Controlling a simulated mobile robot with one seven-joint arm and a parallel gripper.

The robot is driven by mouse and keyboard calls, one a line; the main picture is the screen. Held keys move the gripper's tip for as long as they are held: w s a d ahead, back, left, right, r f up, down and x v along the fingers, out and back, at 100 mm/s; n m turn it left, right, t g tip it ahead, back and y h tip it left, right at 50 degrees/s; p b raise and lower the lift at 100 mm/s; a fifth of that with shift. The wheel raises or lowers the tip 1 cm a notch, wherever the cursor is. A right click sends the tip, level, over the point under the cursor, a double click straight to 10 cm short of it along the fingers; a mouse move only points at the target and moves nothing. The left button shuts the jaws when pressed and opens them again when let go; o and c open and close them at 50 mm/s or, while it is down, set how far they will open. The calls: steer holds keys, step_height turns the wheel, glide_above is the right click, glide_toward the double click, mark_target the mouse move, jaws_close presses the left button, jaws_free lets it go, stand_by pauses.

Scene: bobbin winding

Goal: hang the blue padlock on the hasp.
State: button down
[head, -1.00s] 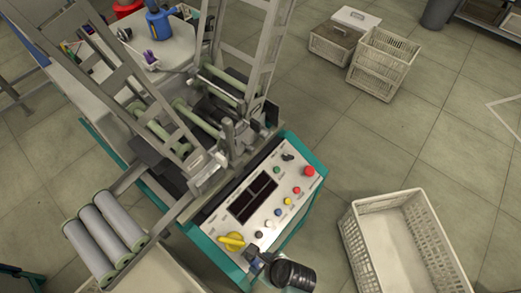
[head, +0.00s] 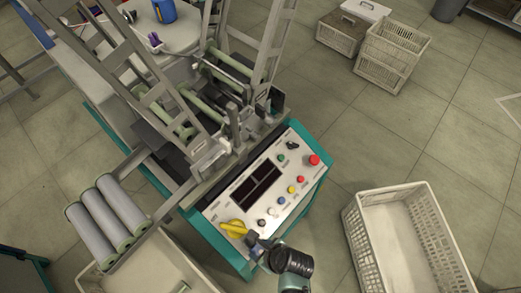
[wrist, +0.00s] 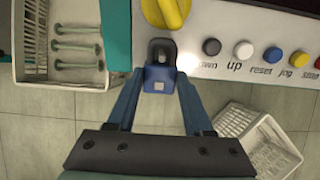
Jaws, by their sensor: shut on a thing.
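The blue padlock (wrist: 159,75) is held between the fingertips of my gripper (wrist: 160,82), with its dark shackle pointing away from my wrist. In the head view my gripper (head: 256,246) is at the lower front edge of the control panel, just right of and below the yellow rotary handle (head: 233,229). In the wrist view the yellow handle (wrist: 167,10) lies just beyond the shackle, at the top edge. The shackle overlaps the panel's lower edge; I cannot tell whether it touches anything. No separate hasp can be made out.
The control panel (head: 222,206) has several coloured buttons right of the handle. A white crate (head: 355,232) stands on the floor to the right. A bin with spools (wrist: 32,78) is left in the wrist view. Frames and rollers rise behind the panel.

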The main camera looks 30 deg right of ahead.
steer(key=shift+s+d+f, duration=0.1)
steer(key=shift+s+f, duration=0.2)
steer(key=shift+s, duration=0.2)
stand_by(0.6)
steer(key=shift+c, duration=1.1)
jaws_free()
steer(key=shift+w, duration=0.1)
steer(key=shift+r, duration=0.15)
steer(key=shift+d+r, duration=0.1)
steer(key=shift+r, duration=0.15)
steer(key=p+v, duration=0.3)
steer(key=v, duration=0.9)
steer(key=shift+s, duration=0.25)
steer(key=shift+w+r, duration=0.1)
